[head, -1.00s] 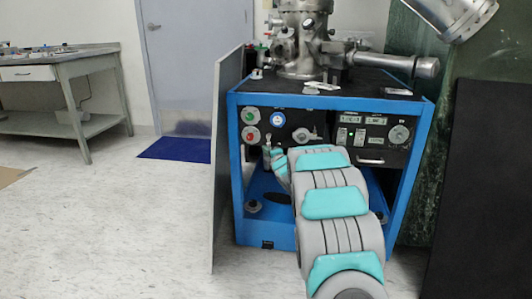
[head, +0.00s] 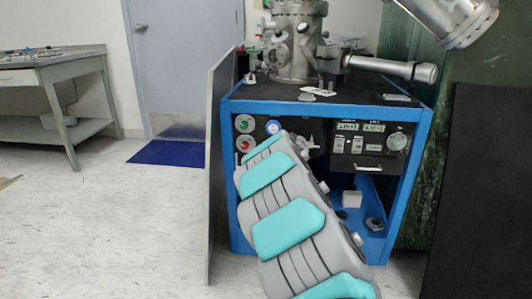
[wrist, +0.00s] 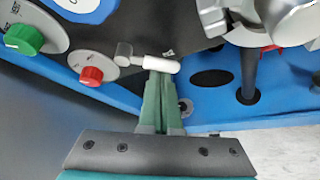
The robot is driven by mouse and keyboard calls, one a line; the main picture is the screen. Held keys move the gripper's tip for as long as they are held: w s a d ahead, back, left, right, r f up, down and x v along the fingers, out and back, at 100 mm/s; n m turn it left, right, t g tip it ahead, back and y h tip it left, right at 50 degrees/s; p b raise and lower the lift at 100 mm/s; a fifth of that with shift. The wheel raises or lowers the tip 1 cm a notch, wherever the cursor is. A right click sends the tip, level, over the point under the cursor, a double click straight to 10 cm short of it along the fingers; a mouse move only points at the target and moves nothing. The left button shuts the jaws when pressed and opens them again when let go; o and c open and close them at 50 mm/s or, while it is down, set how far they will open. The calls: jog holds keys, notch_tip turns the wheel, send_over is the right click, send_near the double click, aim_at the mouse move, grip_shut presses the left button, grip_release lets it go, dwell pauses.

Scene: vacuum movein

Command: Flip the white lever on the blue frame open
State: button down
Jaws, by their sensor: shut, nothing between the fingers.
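The white lever (wrist: 161,64) is a short white rod beside a small grey pivot piece (wrist: 124,54), in front of the dark panel. In the wrist view it lies roughly crosswise at the fingertips. My gripper (wrist: 160,78) has its green fingers together, with the tips at the lever's lower side; I cannot tell whether they touch it. The blue frame (head: 330,106) surrounds the equipment cabinet in the head view, and part of it also shows in the wrist view (wrist: 112,97).
A green knob (wrist: 24,38) and a red knob (wrist: 91,76) are left of the lever in the wrist view. A metal vacuum chamber (head: 297,45) stands on the cabinet. A grey upright panel (head: 220,165) borders its left side. Floor at left is open.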

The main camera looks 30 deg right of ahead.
jog(key=r+n+g+h+p, duration=0.1)
jog(key=p, duration=0.2)
jog(key=d+r+n+g+h+p, duration=0.1)
jog(key=p, duration=0.2)
jog(key=shift+s+d+r+n, duration=0.1)
jog(key=shift+s+r+n, duration=0.1)
jog(key=shift+s+n, duration=0.2)
jog(key=shift+r, duration=0.15)
dwell(0.4)
